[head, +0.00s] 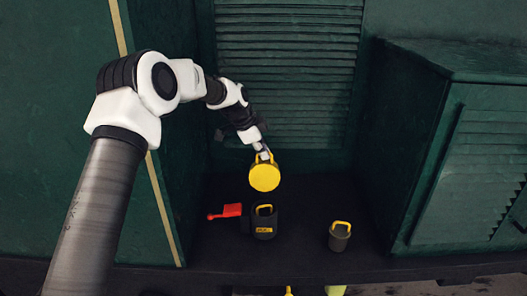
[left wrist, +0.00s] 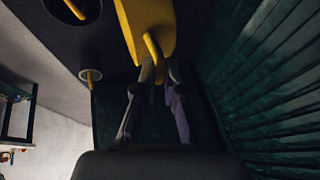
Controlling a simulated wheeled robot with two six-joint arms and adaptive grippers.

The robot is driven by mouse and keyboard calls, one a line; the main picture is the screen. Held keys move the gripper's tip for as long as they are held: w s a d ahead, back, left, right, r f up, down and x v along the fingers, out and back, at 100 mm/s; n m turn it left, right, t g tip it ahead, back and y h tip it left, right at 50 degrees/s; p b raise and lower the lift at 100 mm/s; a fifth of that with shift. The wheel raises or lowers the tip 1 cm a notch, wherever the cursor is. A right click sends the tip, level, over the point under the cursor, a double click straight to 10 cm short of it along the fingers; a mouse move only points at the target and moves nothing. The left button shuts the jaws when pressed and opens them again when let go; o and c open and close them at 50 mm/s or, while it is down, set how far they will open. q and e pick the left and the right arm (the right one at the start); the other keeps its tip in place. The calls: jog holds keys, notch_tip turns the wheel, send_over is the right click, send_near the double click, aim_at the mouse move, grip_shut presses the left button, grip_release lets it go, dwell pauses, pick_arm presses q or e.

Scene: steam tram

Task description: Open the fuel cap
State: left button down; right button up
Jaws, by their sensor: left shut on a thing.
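The yellow fuel cap (head: 264,177) shows as a round disc facing the head camera, in front of the louvred green wall. My left gripper (head: 264,154) is at its upper edge. In the left wrist view, my left gripper (left wrist: 160,74) is shut on the yellow handle of the cap (left wrist: 147,22). Whether the cap is hinged to something behind it is hidden. My right gripper is in neither view.
A dark labelled can (head: 264,225) with a yellow handle stands below the cap. A red scoop (head: 228,211) lies to its left, and a grey pot (head: 339,240) with a yellow handle stands to its right. Green cabinet walls (head: 422,150) close in both sides.

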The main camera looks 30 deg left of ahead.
pick_arm(q)
jog(key=c, duration=1.3)
grip_release()
jog(key=shift+o, duration=0.2)
jog(key=shift+r, duration=0.1)
notch_tip(320, 180, up, 10)
jog(key=shift+c, duration=0.3)
